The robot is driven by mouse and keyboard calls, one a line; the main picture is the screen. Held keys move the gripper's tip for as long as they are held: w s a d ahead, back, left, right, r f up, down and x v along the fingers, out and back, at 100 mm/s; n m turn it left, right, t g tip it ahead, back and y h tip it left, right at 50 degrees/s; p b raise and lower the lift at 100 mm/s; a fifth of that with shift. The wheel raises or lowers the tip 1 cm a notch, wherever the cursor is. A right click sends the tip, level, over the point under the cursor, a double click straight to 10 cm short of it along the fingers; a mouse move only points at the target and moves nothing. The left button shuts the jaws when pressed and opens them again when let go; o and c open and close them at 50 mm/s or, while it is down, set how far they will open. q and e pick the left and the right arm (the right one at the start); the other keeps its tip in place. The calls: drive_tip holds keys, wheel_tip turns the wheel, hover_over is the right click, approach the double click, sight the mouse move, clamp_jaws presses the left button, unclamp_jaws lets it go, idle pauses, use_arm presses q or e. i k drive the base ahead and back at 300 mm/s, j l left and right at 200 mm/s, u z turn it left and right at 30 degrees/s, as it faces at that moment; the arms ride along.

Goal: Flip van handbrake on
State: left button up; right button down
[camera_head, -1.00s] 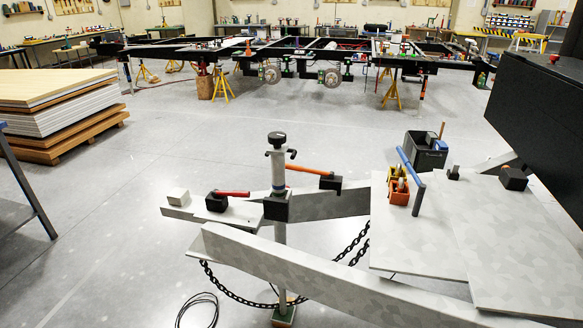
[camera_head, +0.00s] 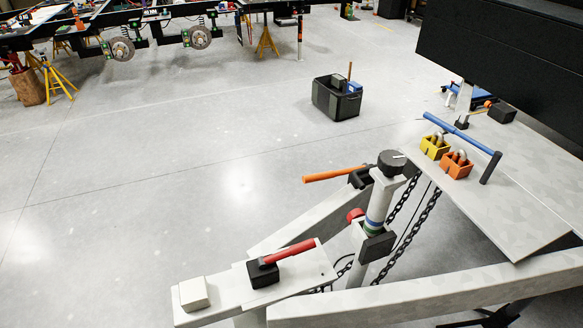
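The caravan's pale A-frame drawbar (camera_head: 420,292) is close by at lower right. A red-handled lever (camera_head: 290,252) rises at a low slant from a black block (camera_head: 263,274) on the coupling end. An orange-handled lever (camera_head: 334,174) lies nearly level, reaching left from a black mount behind the jockey post (camera_head: 378,205). A longer blue bar (camera_head: 456,130) with a black end piece lies over the plate at right. The frames do not say which lever is the handbrake. Neither of my grippers is in view.
A white block (camera_head: 194,293) sits at the coupling tip. Yellow (camera_head: 435,148) and orange (camera_head: 456,165) shackle blocks stand on the plate (camera_head: 515,200). Black chains hang beside the post. A black crate (camera_head: 337,98) stands on the floor. Open floor lies left of the drawbar.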

sight(330, 174)
drive_tip(key=i+j+z, duration=0.2)
drive_tip(key=j+z, duration=0.25)
drive_tip(key=j, duration=1.15)
drive_tip(key=j+z, duration=0.45)
drive_tip(key=j, duration=1.1)
drive_tip(key=i+j+z, duration=0.25)
drive_tip(key=i+j, duration=0.15)
drive_tip(key=j, duration=0.2)
drive_tip(key=i+j+z, duration=0.15)
drive_tip(key=j, duration=0.15)
drive_tip(key=i+j+z, duration=0.1)
drive_tip(key=j, duration=0.25)
drive_tip(key=i+j+z, duration=0.15)
drive_tip(key=j, duration=0.2)
drive_tip(key=i+j+z, duration=0.1)
drive_tip(key=j, duration=0.25)
drive_tip(key=i+j+z, duration=0.15)
drive_tip(key=i, duration=0.1)
